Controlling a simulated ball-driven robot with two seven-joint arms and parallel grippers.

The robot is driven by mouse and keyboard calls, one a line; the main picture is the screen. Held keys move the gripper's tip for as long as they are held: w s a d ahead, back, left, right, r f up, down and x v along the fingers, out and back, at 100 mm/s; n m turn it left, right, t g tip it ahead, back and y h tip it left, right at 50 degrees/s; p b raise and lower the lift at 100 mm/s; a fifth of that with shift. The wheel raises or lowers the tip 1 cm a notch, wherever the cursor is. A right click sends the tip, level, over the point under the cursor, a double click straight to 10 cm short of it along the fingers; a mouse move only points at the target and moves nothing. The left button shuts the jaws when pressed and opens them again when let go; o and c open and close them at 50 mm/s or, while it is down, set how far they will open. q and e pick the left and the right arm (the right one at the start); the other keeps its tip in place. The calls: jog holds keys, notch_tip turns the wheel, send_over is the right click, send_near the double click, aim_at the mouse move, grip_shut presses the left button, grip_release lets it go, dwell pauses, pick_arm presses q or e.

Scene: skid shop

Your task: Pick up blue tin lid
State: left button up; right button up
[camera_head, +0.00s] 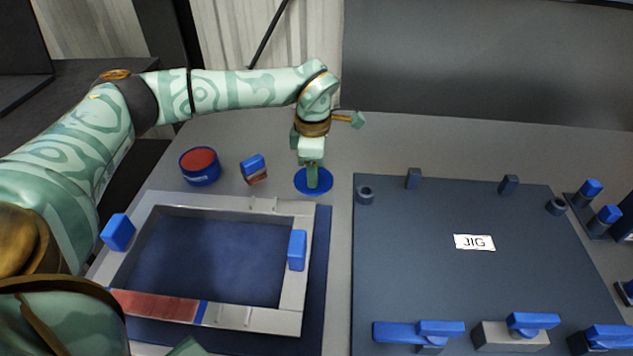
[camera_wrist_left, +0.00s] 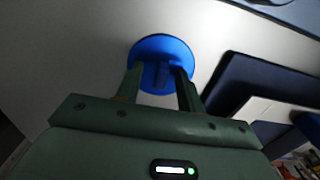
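The blue tin lid (camera_head: 325,187) is a round, flat disc lying on the grey bench top, behind the frame. It also shows in the left wrist view (camera_wrist_left: 178,48), with a small raised blue part in its middle. My left gripper (camera_head: 312,184) points down over the lid and hides part of it. In the left wrist view its two fingers (camera_wrist_left: 160,82) are apart, one on each side of the raised part, with a gap visible between them. Whether the fingertips touch the lid cannot be told. My right gripper is not in view.
A blue tin with a red top (camera_head: 200,180) and a blue-and-red block (camera_head: 254,168) stand left of the lid. The grey frame (camera_head: 294,211) on a blue base is in front. The dark jig board (camera_head: 430,270) with blue clamps lies right. Bare bench lies behind the lid.

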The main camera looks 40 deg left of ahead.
pick_arm(q)
jog(key=shift+s, duration=0.1)
grip_shut()
jog(key=shift+r, duration=0.1)
